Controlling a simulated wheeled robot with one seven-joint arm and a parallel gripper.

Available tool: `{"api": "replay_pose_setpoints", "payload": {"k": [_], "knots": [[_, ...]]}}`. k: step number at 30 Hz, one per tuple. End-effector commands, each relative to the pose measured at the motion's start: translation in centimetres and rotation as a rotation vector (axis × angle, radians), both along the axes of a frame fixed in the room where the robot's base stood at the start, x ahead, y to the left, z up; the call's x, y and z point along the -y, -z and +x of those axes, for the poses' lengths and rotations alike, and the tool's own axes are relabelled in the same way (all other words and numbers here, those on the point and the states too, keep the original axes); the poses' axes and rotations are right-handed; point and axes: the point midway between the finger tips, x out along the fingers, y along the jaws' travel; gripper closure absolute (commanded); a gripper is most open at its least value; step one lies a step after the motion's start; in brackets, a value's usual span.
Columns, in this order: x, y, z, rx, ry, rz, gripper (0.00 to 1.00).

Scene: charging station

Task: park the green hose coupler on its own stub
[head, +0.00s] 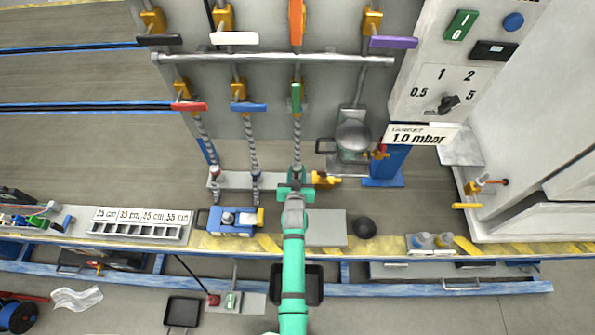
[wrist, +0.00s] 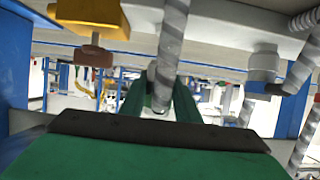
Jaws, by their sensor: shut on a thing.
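My gripper (head: 295,188) is shut on the green hose coupler (head: 296,171) at the lower end of the ribbed grey hose (head: 297,135) that hangs below the green-handled valve (head: 296,97). In the wrist view the grey hose end (wrist: 160,85) sits between my two green fingers (wrist: 160,100). Most of the coupler is hidden by my gripper. I cannot make out its own stub, nor whether the coupler touches it. The grey strip (head: 235,180) at the bench's back carries the red coupler (head: 215,172) and the blue coupler (head: 256,177), both left of my gripper.
A yellow fitting (head: 326,179) is close right of my gripper. Other hoses hang to the left. A round metal vessel (head: 353,137) stands at the back right.

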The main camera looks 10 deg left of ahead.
Motion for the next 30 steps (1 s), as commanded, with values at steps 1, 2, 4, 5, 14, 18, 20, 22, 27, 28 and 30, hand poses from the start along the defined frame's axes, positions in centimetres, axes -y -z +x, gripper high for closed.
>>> {"api": "replay_pose_setpoints", "payload": {"k": [1,2,4,5,14,18,20,22,27,28,30], "knots": [[0.0,0.1,0.0,0.001,0.000,0.000,0.99],[0.0,0.1,0.0,0.001,0.000,0.000,0.99],[0.0,0.3,0.0,0.001,0.001,0.000,0.99],[0.1,0.3,0.0,0.001,0.001,0.000,0.99],[0.1,1.0,0.1,0.001,0.002,0.000,0.99],[0.2,1.3,0.1,0.001,0.002,0.000,0.99],[0.2,1.4,0.1,0.001,0.002,0.000,0.99],[0.2,1.6,0.1,0.001,0.003,0.000,0.99],[0.2,1.9,0.1,0.000,0.003,0.000,0.99],[0.3,2.0,0.1,0.001,0.004,0.001,0.99],[0.4,2.1,0.1,0.001,0.005,0.000,0.99]]}}
